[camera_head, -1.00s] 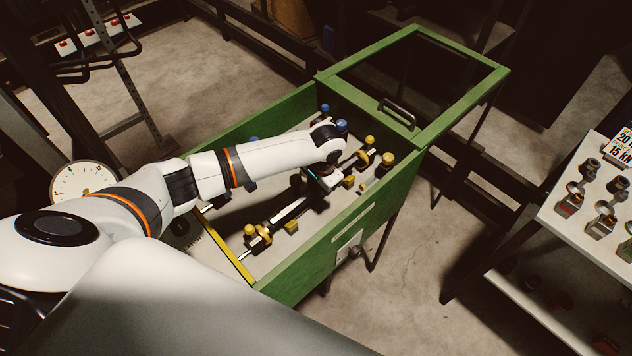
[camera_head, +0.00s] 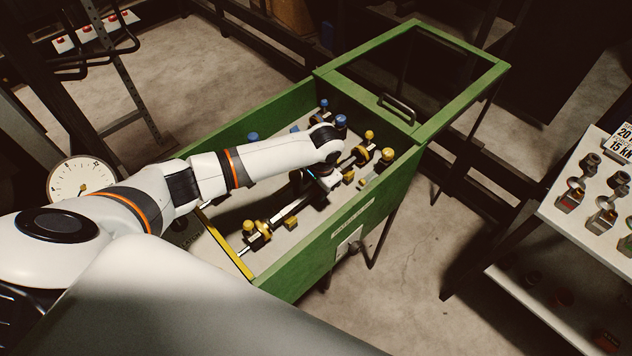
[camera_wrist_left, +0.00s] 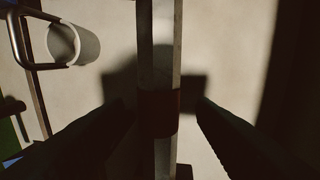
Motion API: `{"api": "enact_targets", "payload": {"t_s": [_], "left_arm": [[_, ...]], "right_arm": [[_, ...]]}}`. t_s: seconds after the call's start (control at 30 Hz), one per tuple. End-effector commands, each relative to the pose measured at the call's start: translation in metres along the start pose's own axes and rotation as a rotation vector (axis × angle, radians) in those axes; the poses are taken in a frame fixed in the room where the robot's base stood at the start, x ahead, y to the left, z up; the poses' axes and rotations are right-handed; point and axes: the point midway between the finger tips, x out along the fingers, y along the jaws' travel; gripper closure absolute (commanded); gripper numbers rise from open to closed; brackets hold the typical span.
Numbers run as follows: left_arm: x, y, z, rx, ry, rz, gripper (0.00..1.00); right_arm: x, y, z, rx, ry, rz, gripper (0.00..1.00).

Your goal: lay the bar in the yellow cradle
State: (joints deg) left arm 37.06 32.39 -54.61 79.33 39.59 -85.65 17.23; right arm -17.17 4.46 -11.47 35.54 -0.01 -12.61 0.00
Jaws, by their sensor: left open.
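The bar (camera_head: 287,211) is a long straight rod low inside the green open box. In the head view it runs from lower left to upper right, along the yellow-knobbed cradle (camera_head: 257,232), with more yellow supports (camera_head: 364,156) at its far end. Whether it is fully seated there I cannot tell. My left gripper (camera_head: 324,178) is over the bar's middle, partly hidden by my wrist. In the left wrist view the bar (camera_wrist_left: 160,55) passes, with a reddish-brown band, between my open fingers (camera_wrist_left: 161,105), with gaps on both sides. My right gripper is out of view.
The green box walls (camera_head: 345,225) stand close around my left wrist. Blue knobs (camera_head: 341,121) line the far side. A framed lid with a handle (camera_head: 397,109) lies at the back right. A dial gauge (camera_head: 80,180) stands left, a shelf with fittings (camera_head: 575,215) right.

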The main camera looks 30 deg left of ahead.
Motion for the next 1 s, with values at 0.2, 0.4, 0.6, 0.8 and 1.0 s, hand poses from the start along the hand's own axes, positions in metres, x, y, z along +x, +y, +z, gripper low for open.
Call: {"api": "enact_targets", "payload": {"t_s": [0.2,0.4,0.6,0.8,1.0], "left_arm": [[-0.023,0.000,0.001,0.001,-0.006,0.000,0.49],[-0.066,0.000,0.002,0.000,-0.009,0.000,0.49],[-0.103,0.001,0.001,-0.001,-0.007,0.001,0.49],[-0.120,0.001,0.001,-0.001,-0.004,0.000,0.49],[-0.122,0.001,0.001,-0.001,-0.004,0.000,0.49]], "right_arm": [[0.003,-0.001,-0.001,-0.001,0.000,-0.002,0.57],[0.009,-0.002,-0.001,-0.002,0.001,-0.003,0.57],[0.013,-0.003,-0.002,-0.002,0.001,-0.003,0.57],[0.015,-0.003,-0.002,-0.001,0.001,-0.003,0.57],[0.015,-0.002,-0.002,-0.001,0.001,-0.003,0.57]]}}
